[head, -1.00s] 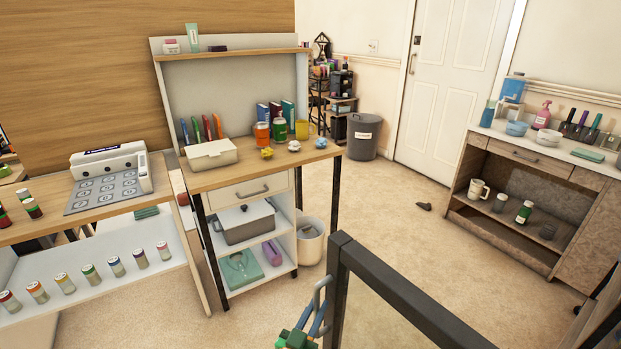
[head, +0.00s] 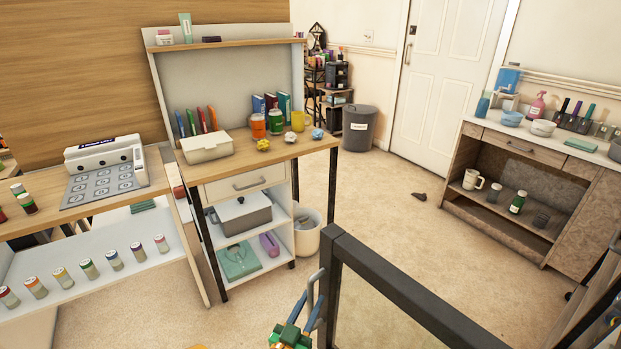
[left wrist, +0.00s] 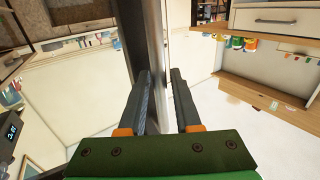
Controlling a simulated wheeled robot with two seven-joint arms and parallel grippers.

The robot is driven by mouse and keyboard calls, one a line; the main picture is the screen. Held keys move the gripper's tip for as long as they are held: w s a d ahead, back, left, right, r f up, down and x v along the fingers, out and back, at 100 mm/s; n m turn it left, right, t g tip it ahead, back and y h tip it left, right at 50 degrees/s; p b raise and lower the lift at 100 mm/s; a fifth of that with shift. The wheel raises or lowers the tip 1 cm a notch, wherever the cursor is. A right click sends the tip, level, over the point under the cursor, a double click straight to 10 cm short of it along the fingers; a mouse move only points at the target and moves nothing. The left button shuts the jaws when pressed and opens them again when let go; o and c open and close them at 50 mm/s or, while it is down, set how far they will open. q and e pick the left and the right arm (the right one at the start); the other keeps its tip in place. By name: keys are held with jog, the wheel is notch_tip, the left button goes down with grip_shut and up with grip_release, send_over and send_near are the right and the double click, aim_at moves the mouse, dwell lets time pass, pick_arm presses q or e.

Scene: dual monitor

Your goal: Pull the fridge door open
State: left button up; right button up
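The fridge door (head: 400,291) shows at the bottom of the head view as a dark frame around a clear pane. A grey bar handle (head: 313,284) stands off its left side. My left gripper (head: 308,316) is at this handle. In the left wrist view, its two dark fingers (left wrist: 160,85) lie either side of the grey bar and appear closed on it; the exact contact is hard to see. The door's edge runs upward beside the fingers there. The fridge body is not clearly visible. My right gripper is in neither view.
A wooden workbench (head: 262,158) with a shelf stands at left centre. A grey bin (head: 359,127) is near the white room door (head: 450,80). A low cabinet (head: 525,155) stands at right.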

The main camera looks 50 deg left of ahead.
pick_arm(q)
jog(key=v, duration=0.7)
